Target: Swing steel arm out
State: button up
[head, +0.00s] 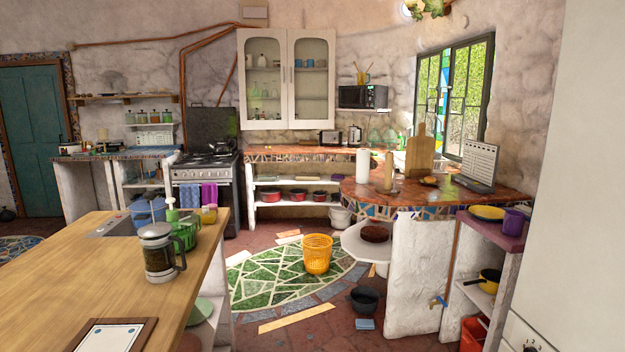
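I cannot make out a steel arm for certain in the head view. Neither my gripper nor my arm shows. A white rounded shelf or seat (352,241) juts from the left side of the mosaic-edged counter (475,200), with a dark brown round thing (375,233) on it; what carries it is hidden. A thin copper-coloured pipe with a small tap (439,301) runs down the counter's white front. The stove (205,180) stands at the back left with a pan on top.
A wooden island (75,260) with a French press (159,252) fills the left front. An orange basket (317,254) stands on the green mosaic floor, a black bucket (364,299) nearer me. Floor between island and counter is partly free.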

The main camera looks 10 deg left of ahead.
aim_at(396, 170)
jog(key=u, duration=0.3)
jog(key=i, duration=3.95)
jog(key=z, duration=0.2)
